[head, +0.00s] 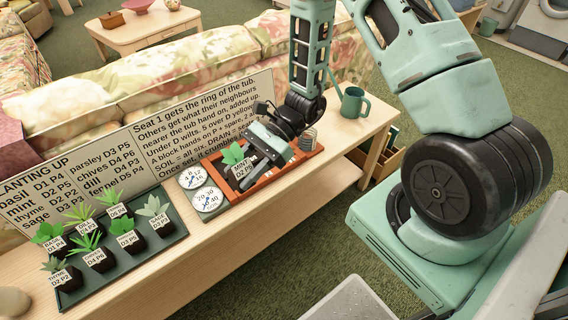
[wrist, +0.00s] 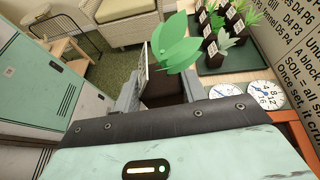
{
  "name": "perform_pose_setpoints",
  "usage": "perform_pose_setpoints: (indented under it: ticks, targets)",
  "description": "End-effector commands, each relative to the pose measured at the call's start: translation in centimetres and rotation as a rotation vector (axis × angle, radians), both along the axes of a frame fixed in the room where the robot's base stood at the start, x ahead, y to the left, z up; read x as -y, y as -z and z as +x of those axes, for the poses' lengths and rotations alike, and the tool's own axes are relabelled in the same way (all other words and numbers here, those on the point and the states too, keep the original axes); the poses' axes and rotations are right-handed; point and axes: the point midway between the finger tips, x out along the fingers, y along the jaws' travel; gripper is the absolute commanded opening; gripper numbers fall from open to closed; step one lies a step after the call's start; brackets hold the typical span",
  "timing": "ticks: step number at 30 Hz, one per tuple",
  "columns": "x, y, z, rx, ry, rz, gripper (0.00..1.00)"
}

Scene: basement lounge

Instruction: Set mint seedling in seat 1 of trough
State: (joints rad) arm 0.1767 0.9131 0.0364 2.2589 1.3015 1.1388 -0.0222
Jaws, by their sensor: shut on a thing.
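The mint seedling, with broad green leaves (head: 232,153) and a white label, is at the left end of the trough in the head view. In the wrist view its leaves (wrist: 175,45) rise from a dark pot between the fingers. My gripper (head: 258,168) is shut on it; its fingers also show in the wrist view (wrist: 163,95). The orange-red trough (head: 290,171) lies on the wooden bench under my gripper. My gripper hides much of its inside, including the seats. I cannot tell whether the pot touches the trough floor.
Two round dials (head: 207,199) sit left of the trough. A dark green tray (head: 150,250) of several labelled seedlings is further left. A text board (head: 190,125) stands along the back. A green watering can (head: 352,104) and a grey coiled or stacked item (head: 308,139) are at the right.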

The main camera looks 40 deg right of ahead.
Motion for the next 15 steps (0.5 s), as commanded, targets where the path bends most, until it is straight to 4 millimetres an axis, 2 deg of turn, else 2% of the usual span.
perform_pose_setpoints:
  ticks: [1,4,8,12,15]
  targets:
    - [-0.4,1.2,-1.5,0.003,-0.128,-0.002,0.18]
    - [0.1,2.6,-4.6,0.001,-0.387,-0.002,0.18]
    - [2.2,4.7,-8.0,-0.002,-0.736,-0.002,0.18]
    - [6.1,7.1,-10.0,-0.003,-1.117,0.000,0.18]
    - [9.5,8.7,-10.0,-0.003,-1.385,0.001,0.18]
